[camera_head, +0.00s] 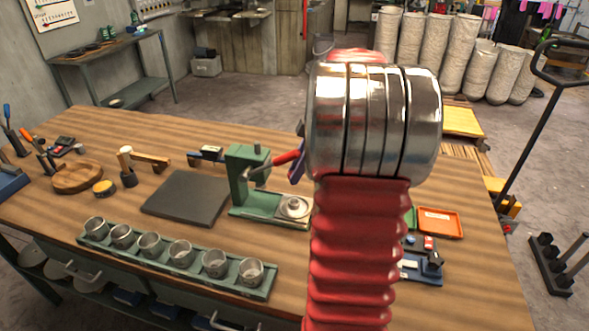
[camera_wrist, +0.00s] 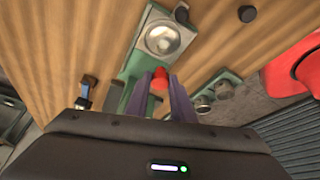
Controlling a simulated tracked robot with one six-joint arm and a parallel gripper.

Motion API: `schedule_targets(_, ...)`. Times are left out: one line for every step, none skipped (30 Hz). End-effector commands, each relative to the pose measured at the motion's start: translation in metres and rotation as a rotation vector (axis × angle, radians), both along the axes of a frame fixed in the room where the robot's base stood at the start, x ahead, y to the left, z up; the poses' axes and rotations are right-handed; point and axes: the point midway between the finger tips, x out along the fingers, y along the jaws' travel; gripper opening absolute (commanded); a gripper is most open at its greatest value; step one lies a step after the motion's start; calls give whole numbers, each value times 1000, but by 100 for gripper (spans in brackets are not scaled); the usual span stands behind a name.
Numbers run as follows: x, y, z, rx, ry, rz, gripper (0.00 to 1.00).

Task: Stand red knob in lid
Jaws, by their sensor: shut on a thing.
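My gripper (camera_wrist: 160,82) has purple fingers, shut on the red knob (camera_wrist: 160,75), which shows small between the fingertips. In the head view, a red handle-like piece (camera_head: 286,158) reaches from the green press to a purple finger, and my arm hides most of the gripper. I cannot tell whether this red piece is joined to the press's grey rod. The round metal lid (camera_head: 294,207) lies flat on the press's base, below the gripper. In the wrist view, the lid (camera_wrist: 163,39) is beyond the fingertips, apart from the red knob.
The green press (camera_head: 246,175) stands close left of the gripper. A green rack (camera_head: 190,267) with several metal cups runs along the front edge. A dark plate (camera_head: 187,198) lies left of the press. An orange tray (camera_head: 440,222) is right of my arm.

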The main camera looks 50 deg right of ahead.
Motion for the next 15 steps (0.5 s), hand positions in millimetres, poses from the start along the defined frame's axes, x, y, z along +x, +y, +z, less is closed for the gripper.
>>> schedule_targets(0,0,0,0,0,0,1)
schedule_targets(0,0,-1,0,0,0,1)
schedule_targets(0,0,-1,0,0,0,1)
schedule_targets(0,0,-2,0,0,0,1)
schedule_targets(0,0,-2,0,0,0,1)
schedule_targets(0,0,-4,0,0,0,1)
schedule_targets(0,0,-5,0,0,0,1)
schedule_targets(0,0,-6,0,0,0,1)
schedule_targets(0,0,-8,0,0,-1,1)
schedule_targets(0,0,-10,1,1,-1,1)
schedule_targets(0,0,-12,1,1,-1,1)
schedule_targets(0,0,-15,1,2,0,1)
schedule_targets(0,0,-17,1,2,0,1)
schedule_targets(0,0,-19,1,1,-1,1)
schedule_targets(0,0,-22,1,1,0,1)
